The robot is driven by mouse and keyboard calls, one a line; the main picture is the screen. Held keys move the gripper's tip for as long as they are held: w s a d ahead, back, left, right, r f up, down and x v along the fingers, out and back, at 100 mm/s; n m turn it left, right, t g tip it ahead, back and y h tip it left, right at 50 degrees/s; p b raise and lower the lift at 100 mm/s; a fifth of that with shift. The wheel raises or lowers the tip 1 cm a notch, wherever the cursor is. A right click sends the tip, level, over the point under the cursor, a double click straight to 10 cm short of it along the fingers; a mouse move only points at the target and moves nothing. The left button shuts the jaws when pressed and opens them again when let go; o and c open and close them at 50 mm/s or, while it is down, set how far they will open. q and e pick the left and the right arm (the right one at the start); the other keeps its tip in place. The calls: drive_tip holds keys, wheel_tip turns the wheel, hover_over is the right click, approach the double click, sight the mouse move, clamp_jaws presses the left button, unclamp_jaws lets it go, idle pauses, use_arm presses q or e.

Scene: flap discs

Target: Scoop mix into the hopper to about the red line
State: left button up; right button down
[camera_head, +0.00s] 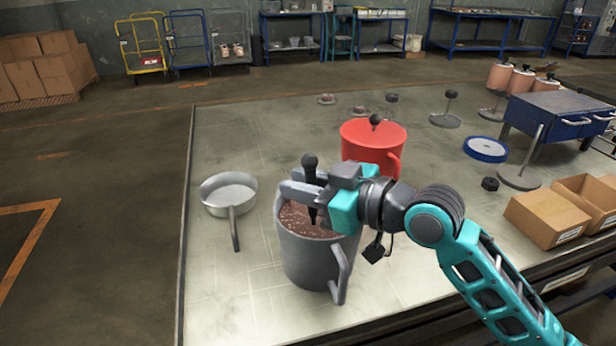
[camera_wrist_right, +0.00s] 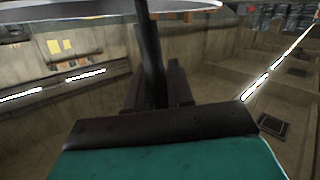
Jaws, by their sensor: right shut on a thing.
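A grey bucket (camera_head: 304,260) with a side handle stands on the table and holds brown, grainy mix (camera_head: 298,220). My right gripper (camera_head: 303,190) is over its rim, shut on a black round-topped handle (camera_head: 310,164) that stands nearly upright. The handle's dark shaft also shows between the fingers in the right wrist view (camera_wrist_right: 150,45). The handle's lower end is at the mix; I cannot tell what is on it. A red bucket (camera_head: 372,150) stands behind, with a black knob (camera_head: 375,120) above it. I cannot make out a red line or tell which vessel is the hopper. My left gripper is out of view.
A shallow grey pan (camera_head: 229,190) with a long handle lies left of the grey bucket. Cardboard boxes (camera_head: 547,219), a blue-rimmed disc (camera_head: 486,149), several posts on round bases and a blue drawer unit (camera_head: 558,113) are at the right. The table's left front is clear.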

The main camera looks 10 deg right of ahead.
drive_tip(key=s+a+r+n+t+p, duration=0.1)
drive_tip(key=s+a+r+n+p, duration=0.2)
drive_tip(key=r, duration=0.7)
drive_tip(key=shift+s+a+r+n+t, duration=0.15)
drive_tip(key=shift+s+a+n+t, duration=0.3)
drive_tip(key=shift+s+n, duration=0.85)
drive_tip(key=c, duration=1.5)
unclamp_jaws()
clamp_jaws()
